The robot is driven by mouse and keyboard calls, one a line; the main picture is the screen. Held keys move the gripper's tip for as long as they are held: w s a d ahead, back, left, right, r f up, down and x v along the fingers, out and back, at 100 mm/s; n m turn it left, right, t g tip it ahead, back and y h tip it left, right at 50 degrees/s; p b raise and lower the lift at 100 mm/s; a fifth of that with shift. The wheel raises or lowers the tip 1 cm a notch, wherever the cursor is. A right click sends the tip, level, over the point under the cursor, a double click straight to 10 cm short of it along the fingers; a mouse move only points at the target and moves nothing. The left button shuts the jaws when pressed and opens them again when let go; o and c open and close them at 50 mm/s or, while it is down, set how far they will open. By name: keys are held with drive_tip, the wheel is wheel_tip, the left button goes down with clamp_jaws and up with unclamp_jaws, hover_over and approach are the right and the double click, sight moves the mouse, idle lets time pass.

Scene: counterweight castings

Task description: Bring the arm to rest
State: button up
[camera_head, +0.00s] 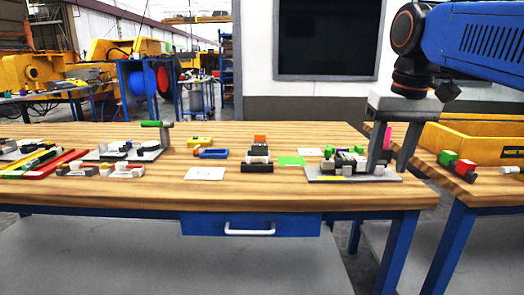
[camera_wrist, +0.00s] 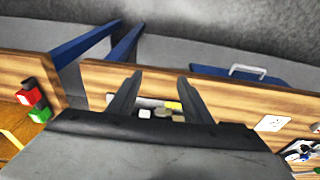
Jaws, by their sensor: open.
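My gripper (camera_head: 390,168) hangs from my blue arm, pointing down over the right end of the wooden table (camera_head: 130,192). Its two grey fingers are apart, with nothing visible clasped between them. In the wrist view the fingertips (camera_wrist: 160,76) are also spread. A grey plate (camera_head: 385,176) with several small black, grey, green and pink parts lies right by the fingers. Some of those parts show between and beyond the fingers in the wrist view. I cannot tell whether a finger touches the plate or parts.
A second table (camera_head: 447,180) on the right carries a yellow bin (camera_head: 470,145) and a red-and-green block (camera_head: 457,163). Several parts lie across the main table, with a second plate (camera_head: 122,155) bearing a green-topped post. A dark screen (camera_head: 328,38) hangs behind.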

drive_tip(key=s+f+t, duration=0.1)
drive_tip(key=s+f, duration=0.3)
drive_tip(key=f, duration=0.5)
drive_tip(key=s+d+f+t, duration=0.1)
drive_tip(key=s+f, duration=0.4)
drive_tip(key=f, duration=0.4)
drive_tip(key=s+d+f, duration=0.1)
drive_tip(key=s+f, duration=0.4)
drive_tip(key=f, duration=0.4)
drive_tip(key=shift+t, duration=0.4)
